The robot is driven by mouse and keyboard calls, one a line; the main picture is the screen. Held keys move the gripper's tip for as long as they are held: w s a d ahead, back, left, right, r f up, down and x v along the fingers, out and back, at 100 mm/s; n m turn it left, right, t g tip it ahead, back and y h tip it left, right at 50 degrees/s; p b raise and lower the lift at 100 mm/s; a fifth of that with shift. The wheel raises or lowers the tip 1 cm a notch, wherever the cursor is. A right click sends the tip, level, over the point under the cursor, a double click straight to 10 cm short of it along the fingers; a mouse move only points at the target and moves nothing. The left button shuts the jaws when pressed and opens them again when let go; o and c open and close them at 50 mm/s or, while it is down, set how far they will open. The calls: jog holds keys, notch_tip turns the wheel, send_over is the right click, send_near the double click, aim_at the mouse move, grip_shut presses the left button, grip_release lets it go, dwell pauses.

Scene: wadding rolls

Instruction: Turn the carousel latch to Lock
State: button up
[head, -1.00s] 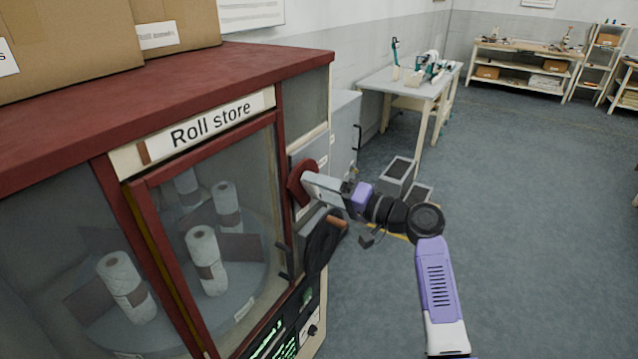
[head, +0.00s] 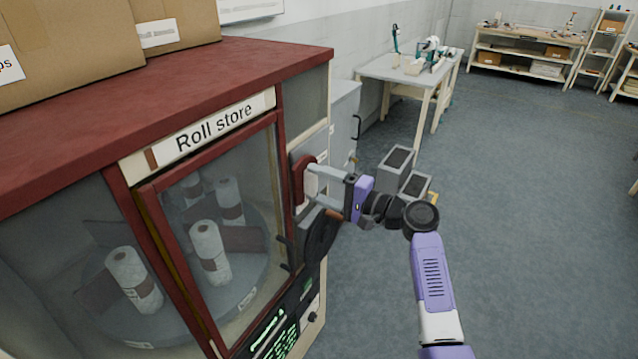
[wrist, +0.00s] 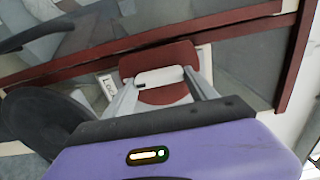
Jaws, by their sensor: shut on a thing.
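The carousel latch is a dark red rounded piece (head: 299,181) on a pale plate on the right side of the roll store (head: 215,128). In the wrist view the latch (wrist: 160,54) shows a white grip bar across its middle. My gripper (head: 312,181) reaches it from the right, and its two fingers lie one above the other. In the wrist view my gripper (wrist: 162,85) has a finger at each end of the white bar and is shut on it. A small label (wrist: 108,86) beside the latch seems to begin with "Lo"; the rest is hidden.
Grey boxes (head: 397,170) stand on the floor behind my arm. The floor to the right is clear.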

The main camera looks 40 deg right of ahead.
jog(key=shift+f, duration=0.1)
jog(key=o, duration=1.4)
jog(key=shift+c, duration=0.2)
jog(key=b+v, duration=0.2)
jog(key=v, duration=0.6)
jog(key=shift+w+d, duration=0.1)
jog(key=shift+d, duration=0.05)
